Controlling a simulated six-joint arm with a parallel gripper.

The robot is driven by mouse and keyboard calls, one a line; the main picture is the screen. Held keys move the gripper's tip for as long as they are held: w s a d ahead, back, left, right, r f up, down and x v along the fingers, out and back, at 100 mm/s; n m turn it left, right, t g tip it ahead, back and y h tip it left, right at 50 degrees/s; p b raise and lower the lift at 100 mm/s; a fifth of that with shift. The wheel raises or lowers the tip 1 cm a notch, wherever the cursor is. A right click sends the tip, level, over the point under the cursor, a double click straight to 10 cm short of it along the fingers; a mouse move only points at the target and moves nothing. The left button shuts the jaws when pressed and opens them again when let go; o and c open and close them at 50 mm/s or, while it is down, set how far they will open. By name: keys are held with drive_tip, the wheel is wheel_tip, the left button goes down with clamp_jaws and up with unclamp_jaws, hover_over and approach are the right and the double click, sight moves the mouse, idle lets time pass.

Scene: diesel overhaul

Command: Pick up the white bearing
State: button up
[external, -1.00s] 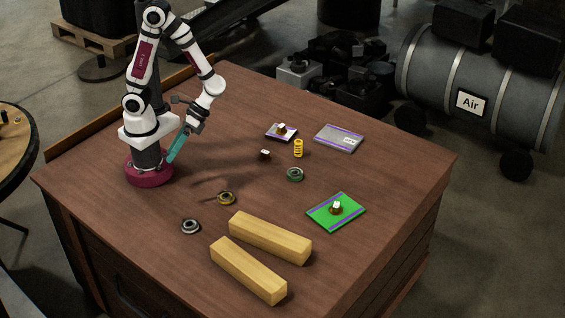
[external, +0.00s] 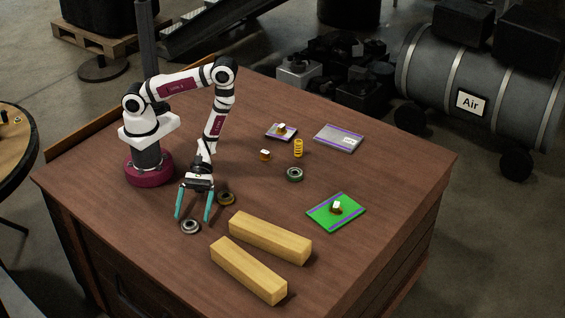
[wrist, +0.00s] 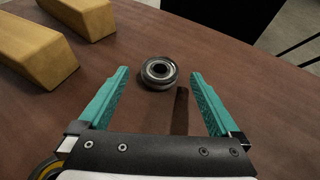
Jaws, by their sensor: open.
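The white bearing (external: 190,227) is a silvery-white ring with a dark centre, lying flat on the wooden table near its front left. In the wrist view the bearing (wrist: 159,72) lies just beyond the fingertips, between their lines. My gripper (external: 192,219) is open and empty, its teal fingers pointing down around and just behind the bearing. The open gripper also shows in the wrist view (wrist: 159,76). The fingers do not visibly touch the bearing.
A yellow-brown bearing (external: 227,198) lies close to the right finger. Two wooden blocks (external: 270,237) lie to the right. A green bearing (external: 295,174), a yellow spring (external: 298,148), a green tray (external: 322,216) and a grey tray (external: 338,131) are farther off.

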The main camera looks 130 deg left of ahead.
sight(191, 225)
drive_tip(key=shift+x, duration=1.25)
clamp_jaws()
